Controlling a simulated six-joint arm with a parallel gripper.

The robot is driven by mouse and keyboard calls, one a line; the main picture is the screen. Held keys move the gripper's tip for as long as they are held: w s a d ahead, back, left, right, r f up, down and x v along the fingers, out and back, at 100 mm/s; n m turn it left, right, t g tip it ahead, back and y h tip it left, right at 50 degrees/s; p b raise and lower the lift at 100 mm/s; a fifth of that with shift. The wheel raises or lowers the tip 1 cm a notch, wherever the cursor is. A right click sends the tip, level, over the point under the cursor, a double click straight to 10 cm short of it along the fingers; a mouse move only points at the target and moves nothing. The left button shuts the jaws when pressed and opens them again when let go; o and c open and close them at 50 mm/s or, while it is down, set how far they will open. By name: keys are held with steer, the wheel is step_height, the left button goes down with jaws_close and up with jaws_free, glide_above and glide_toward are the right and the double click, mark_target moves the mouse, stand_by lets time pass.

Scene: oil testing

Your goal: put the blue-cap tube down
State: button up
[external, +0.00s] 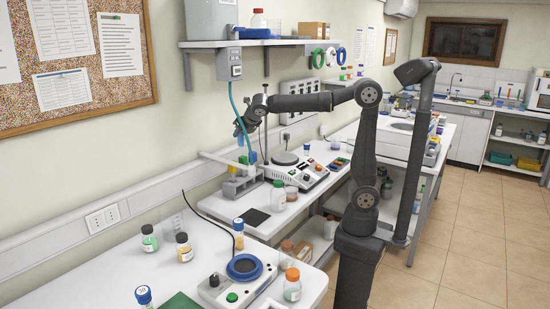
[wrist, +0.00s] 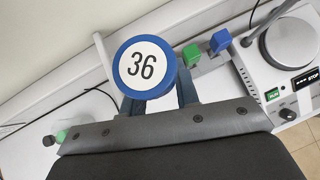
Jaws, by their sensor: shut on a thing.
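A tube with a round blue cap (wrist: 145,67), with a white top marked 36, is in the wrist view. My gripper (external: 241,127) is shut on it, with one finger on each side below the cap. The cap faces the wrist camera and hides most of the tube body. In the external view my gripper is above the far bench by the wall, near the grey fixture (external: 240,186) with green and blue parts. The held tube is too small to make out clearly there.
A hotplate device (external: 300,174) stands right of the fixture. The wrist view shows a blue block (wrist: 220,42) and a green block (wrist: 191,55) close by. Other blue-capped tubes (external: 144,295) stand on the near bench (external: 115,262). A shelf (external: 255,42) overhangs behind.

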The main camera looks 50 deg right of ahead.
steer(key=s+d+f+m+g+h, duration=0.2)
steer(key=d+f+m, duration=0.1)
steer(key=d, duration=1.5)
steer(key=s+d+f+m+g+h, duration=0.1)
steer(key=s+d+f+m+h, duration=0.2)
steer(key=d, duration=1.4)
steer(key=s+d+f+m+g+h, duration=0.15)
steer(key=d+m, duration=0.25)
steer(key=d, duration=1.4)
steer(key=s+d+f+m+g, duration=0.2)
steer(key=s+d+f, duration=0.2)
steer(key=s+d, duration=0.8)
steer(key=s+d+f+m+g, duration=0.2)
steer(key=s+d+f, duration=0.2)
steer(key=s+d, duration=0.8)
glide_above(343, 157)
step_height(343, 157, down, 7)
steer(key=shift+w+d+f+h, duration=0.1)
steer(key=shift+d+f+h, duration=0.1)
steer(key=shift+f, duration=0.75)
steer(key=shift+w+d+f+h, duration=0.1)
steer(key=shift+d+f, duration=0.1)
steer(key=shift+f, duration=0.75)
